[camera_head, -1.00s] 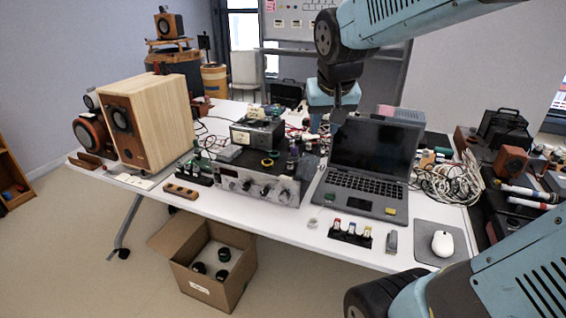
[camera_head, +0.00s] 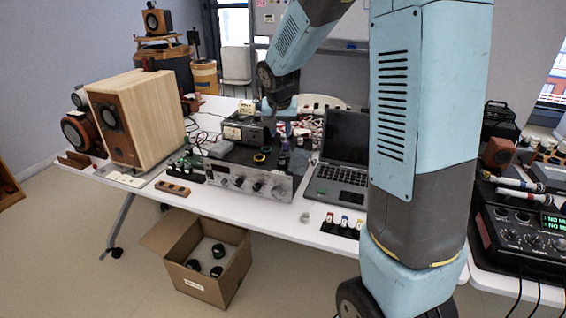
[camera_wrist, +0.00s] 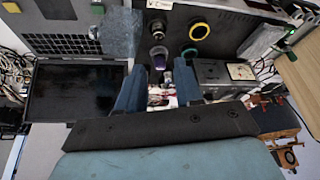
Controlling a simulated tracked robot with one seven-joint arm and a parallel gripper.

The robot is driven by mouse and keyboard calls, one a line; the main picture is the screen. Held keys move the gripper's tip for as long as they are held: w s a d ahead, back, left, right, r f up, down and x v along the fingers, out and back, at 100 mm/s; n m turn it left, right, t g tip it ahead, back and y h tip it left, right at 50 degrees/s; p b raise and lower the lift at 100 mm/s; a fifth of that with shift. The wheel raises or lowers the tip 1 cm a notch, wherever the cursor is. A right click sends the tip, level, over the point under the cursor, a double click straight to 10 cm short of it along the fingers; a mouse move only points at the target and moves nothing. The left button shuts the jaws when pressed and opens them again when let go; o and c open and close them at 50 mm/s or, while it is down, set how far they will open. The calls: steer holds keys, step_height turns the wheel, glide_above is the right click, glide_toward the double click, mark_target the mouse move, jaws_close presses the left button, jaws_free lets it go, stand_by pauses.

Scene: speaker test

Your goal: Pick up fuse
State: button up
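I cannot identify the fuse for certain in either view. Beyond the fingertips are a small purple-topped container (camera_wrist: 158,56) and a yellow ring (camera_wrist: 199,31). In the head view my gripper is over the back of the table, behind the amplifier, its fingers too small to make out.
A silver-fronted amplifier (camera_head: 247,182) stands mid-table, with an open laptop (camera_head: 342,175) to its right and a wooden speaker (camera_head: 140,115) to its left. A meter box (camera_wrist: 224,71) stands close right of the fingers. A cardboard box (camera_head: 205,282) is on the floor.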

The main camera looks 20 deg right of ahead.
glide_above(282, 157)
steer(key=s, duration=0.2)
step_height(282, 157, down, 7)
steer(key=shift+a+x, duration=0.15)
steer(key=shift+x, duration=1.25)
steer(key=shift+a+x, duration=0.2)
steer(key=shift+x, duration=1.2)
steer(key=shift+s, duration=0.1)
jaws_close()
